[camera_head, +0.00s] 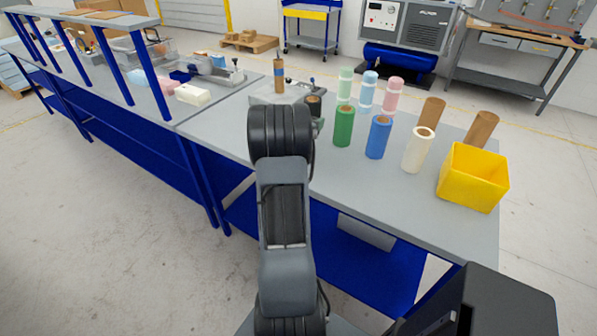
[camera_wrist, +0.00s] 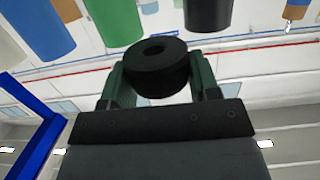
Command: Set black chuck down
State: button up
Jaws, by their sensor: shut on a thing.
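The black chuck (camera_wrist: 157,68), a thick round disc with a central hole, sits between the two green fingers of my gripper (camera_wrist: 158,80) in the wrist view. The fingers are shut on its sides. In the head view my dark arm reaches over the grey table (camera_head: 390,211), and the arm hides the gripper and the chuck. I cannot tell whether the chuck touches any surface. A black roll (camera_head: 314,104) with a brown core stands just right of my arm's upper end. It also shows near the top of the wrist view (camera_wrist: 208,12).
Green (camera_head: 343,126), blue (camera_head: 378,137) and white (camera_head: 418,150) rolls stand to the right, with paler rolls behind. A yellow bin (camera_head: 472,178) is near the right edge. A brown roll (camera_head: 279,76) stands upright by a grey fixture. The table front is clear.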

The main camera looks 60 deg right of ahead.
jog(key=a+f, duration=0.2)
jog(key=a, duration=0.1)
jog(key=s+a+f+p, duration=0.1)
jog(key=a+f, duration=0.2)
jog(key=a, duration=0.1)
jog(key=a+f, duration=0.2)
jog(key=a, duration=0.1)
jog(key=shift+s+a+f+p, duration=0.3)
jog(key=shift+a+f+p, duration=0.05)
jog(key=shift+a, duration=0.05)
jog(key=shift+s+a+f+p, duration=0.1)
jog(key=shift+a+f+p, duration=0.15)
jog(key=shift+f, duration=0.5)
jog(key=shift+a+f+p, duration=0.15)
jog(key=shift+a+f, duration=0.1)
jog(key=shift+f, duration=1.15)
jog(key=shift+f, duration=0.15)
jog(key=o, duration=0.9)
jog(key=shift+o, duration=0.2)
